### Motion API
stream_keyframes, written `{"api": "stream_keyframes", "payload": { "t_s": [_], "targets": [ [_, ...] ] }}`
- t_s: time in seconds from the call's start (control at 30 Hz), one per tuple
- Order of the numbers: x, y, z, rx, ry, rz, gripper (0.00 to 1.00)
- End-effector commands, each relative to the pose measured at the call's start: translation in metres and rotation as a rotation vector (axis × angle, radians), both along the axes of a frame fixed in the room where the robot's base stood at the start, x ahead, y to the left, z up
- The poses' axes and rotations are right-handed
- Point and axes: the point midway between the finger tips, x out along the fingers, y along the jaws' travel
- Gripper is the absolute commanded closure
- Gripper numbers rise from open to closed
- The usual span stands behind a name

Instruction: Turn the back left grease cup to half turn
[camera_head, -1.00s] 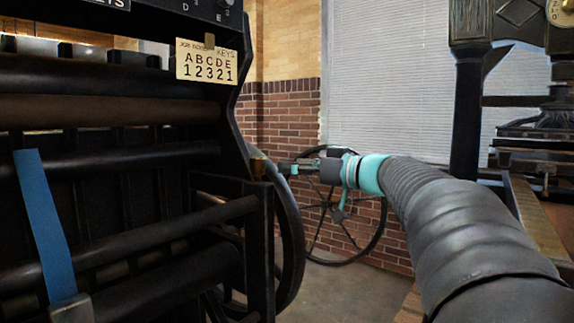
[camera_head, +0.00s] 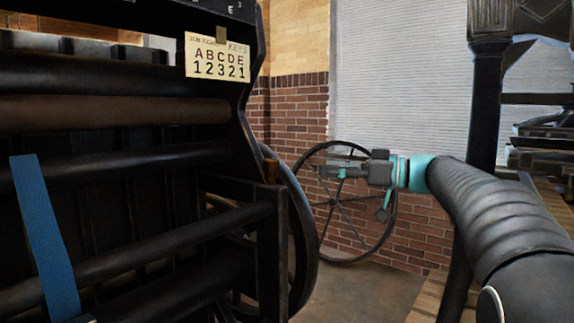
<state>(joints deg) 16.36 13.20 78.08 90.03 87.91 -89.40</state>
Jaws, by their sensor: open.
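My gripper (camera_head: 322,171) is open and empty. It points left, to the right of the cup and apart from it in the picture, in front of the spoked wheel.
The black press (camera_head: 110,150) with rollers and a blue strap (camera_head: 45,238) fills the left side. A card reading ABCDE 12321 (camera_head: 217,60) hangs on it. A spoked wheel (camera_head: 345,225) stands by the brick wall. Another press (camera_head: 486,90) is at right. Some floor (camera_head: 365,290) is clear.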

Motion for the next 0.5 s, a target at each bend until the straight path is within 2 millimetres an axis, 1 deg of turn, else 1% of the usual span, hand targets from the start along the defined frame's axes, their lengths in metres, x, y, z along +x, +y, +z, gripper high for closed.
{"api": "stream_keyframes", "payload": {
  "t_s": [0.17,0.5],
  "targets": [
    [0.007,0.021,0.001,0.0,0.001,-0.001,0.33],
    [0.029,0.079,0.001,0.001,0.001,-0.005,0.33]
  ]
}}
